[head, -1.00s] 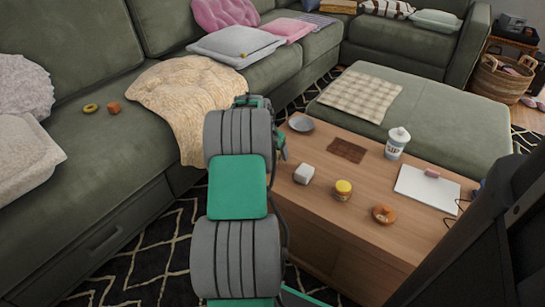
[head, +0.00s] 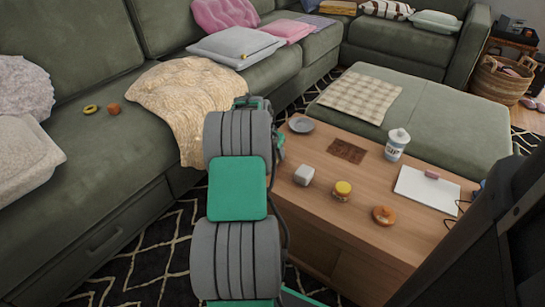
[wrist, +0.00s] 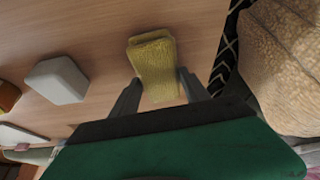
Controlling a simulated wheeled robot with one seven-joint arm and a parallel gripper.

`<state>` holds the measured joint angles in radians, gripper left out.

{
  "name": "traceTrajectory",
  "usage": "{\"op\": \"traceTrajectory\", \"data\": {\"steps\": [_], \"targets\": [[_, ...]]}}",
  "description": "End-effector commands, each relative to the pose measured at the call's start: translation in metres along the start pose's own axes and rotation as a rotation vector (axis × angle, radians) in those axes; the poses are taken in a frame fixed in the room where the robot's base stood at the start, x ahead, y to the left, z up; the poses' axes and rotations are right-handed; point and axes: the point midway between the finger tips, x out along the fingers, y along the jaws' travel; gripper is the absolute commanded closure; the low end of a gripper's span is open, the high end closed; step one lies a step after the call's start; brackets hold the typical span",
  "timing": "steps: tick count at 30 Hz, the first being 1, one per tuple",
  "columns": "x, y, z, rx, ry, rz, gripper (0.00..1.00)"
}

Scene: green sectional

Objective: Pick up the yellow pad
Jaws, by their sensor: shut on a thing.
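The yellow pad (wrist: 154,62) is a textured, folded-looking piece in the wrist view, over the wooden table top. My gripper (wrist: 158,88) has one dark finger on each side of the pad and is shut on it. I cannot tell whether the pad touches the table. In the head view my arm hides the pad and the fingers.
The wooden table (head: 320,218) holds a grey-white block (head: 303,175), a yellow-lidded jar (head: 342,190), a donut (head: 384,215), a cup (head: 396,145), a brown mat (head: 346,150) and a grey dish (head: 302,125). The green sofa (head: 60,170) with a beige blanket (head: 180,95) stands left.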

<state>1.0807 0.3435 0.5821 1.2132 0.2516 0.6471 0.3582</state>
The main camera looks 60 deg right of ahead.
Motion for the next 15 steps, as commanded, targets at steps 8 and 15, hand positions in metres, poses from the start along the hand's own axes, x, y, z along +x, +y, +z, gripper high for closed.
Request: {"op": "traceTrajectory", "data": {"steps": [8,15], "targets": [[-0.018,0.000,-0.008,0.001,0.002,-0.001,0.85],[-0.081,0.009,-0.008,0.000,0.004,-0.002,0.85]]}}
